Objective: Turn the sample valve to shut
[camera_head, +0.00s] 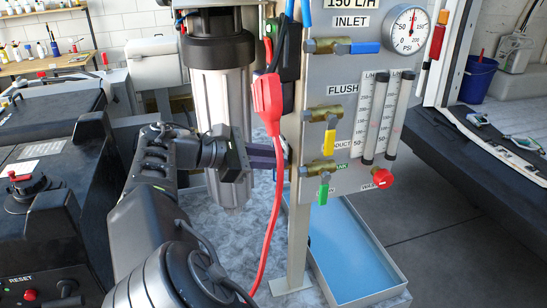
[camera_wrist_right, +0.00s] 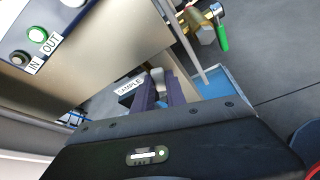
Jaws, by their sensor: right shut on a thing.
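My right gripper (camera_head: 283,157) reaches in from the lower left, its purple fingers at the left side of the instrument panel (camera_head: 300,205). In the right wrist view the gripper (camera_wrist_right: 163,86) is closed around a small pale grey piece (camera_wrist_right: 158,75) beside the SAMPLE label (camera_wrist_right: 130,87). This piece appears to be the sample valve's handle; the fingers hide most of it, so its angle cannot be told. In the head view the sample valve is hidden behind the gripper and panel edge. My left gripper is not in view.
A red plug (camera_head: 267,97) with a red cable hangs just in front of the panel's left edge. A clear filter housing (camera_head: 222,100) stands to the left. Blue (camera_head: 365,47), yellow (camera_head: 330,138) and green (camera_head: 323,193) valve handles are on the panel front. A blue tray (camera_head: 350,255) lies below.

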